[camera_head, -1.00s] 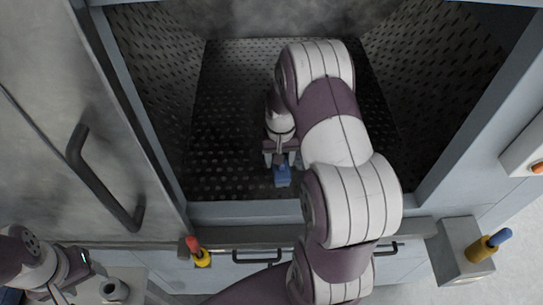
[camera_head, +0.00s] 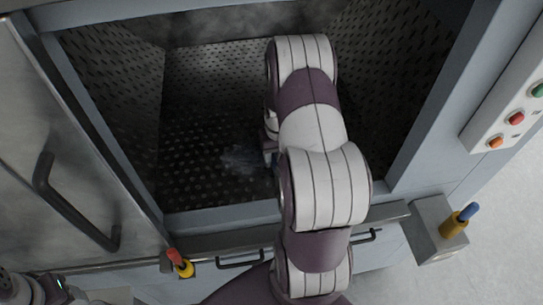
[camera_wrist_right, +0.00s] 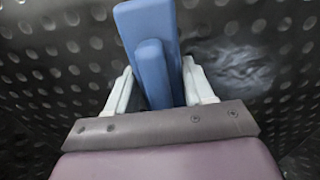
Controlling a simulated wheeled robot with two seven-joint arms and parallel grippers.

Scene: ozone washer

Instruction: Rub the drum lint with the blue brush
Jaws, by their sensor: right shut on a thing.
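A pale grey patch of drum lint (camera_head: 240,158) lies on the dark perforated drum floor. It also shows in the right wrist view, right of the brush (camera_wrist_right: 240,65). My right gripper (camera_wrist_right: 160,88) is shut on the blue brush (camera_wrist_right: 150,45), which points away from the palm beside the lint, apart from it in that picture. Whether the brush touches the drum is unclear. In the head view my right arm hides most of the gripper and brush. My left gripper (camera_head: 52,290) is partly cut off at the lower left, outside the drum; its jaws are unclear.
The drum opening has a grey metal frame (camera_head: 225,217) along its front. An open door with a dark handle (camera_head: 70,205) stands at left. A red-and-yellow handled item (camera_head: 180,262), a blue-and-yellow one (camera_head: 460,221) and a button panel (camera_head: 510,120) flank the opening.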

